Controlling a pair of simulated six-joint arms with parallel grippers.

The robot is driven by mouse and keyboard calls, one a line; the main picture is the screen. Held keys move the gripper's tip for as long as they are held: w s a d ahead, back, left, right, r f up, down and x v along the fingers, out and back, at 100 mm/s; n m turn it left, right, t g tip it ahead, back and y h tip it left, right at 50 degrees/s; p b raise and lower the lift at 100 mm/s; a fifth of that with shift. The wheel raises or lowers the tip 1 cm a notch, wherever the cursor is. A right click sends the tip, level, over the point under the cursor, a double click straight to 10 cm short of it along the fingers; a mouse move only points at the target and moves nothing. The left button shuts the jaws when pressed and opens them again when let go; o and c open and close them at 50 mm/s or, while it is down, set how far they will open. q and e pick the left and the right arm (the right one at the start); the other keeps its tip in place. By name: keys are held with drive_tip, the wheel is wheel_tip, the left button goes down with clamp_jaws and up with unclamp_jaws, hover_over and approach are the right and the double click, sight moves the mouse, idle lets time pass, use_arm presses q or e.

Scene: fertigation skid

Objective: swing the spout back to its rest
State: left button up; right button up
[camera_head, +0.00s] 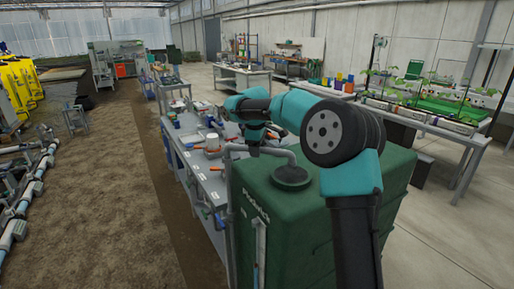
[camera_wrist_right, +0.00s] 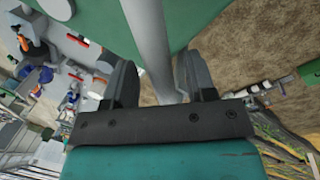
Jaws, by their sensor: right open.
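The spout (camera_head: 276,152) is a grey bent pipe above the top of the green tank (camera_head: 290,205). Its right end turns down over a round dark opening (camera_head: 291,177) in the tank top. My right gripper (camera_head: 254,148) points down at the spout from above, partly hidden by its own wrist. In the right wrist view the spout (camera_wrist_right: 148,40) runs between the two dark fingers of the right gripper (camera_wrist_right: 156,68), which are apart with gaps on both sides. I cannot tell whether a finger touches it. My left gripper does not show.
A grey workbench (camera_head: 208,185) with bottles, fittings and red-handled valves stands left of the tank. Bare soil lies further left, with white pipes (camera_head: 25,195) at the edge.

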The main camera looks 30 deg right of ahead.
drive_tip(key=shift+c, duration=0.4)
clamp_jaws()
drive_tip(key=shift+d, duration=0.15)
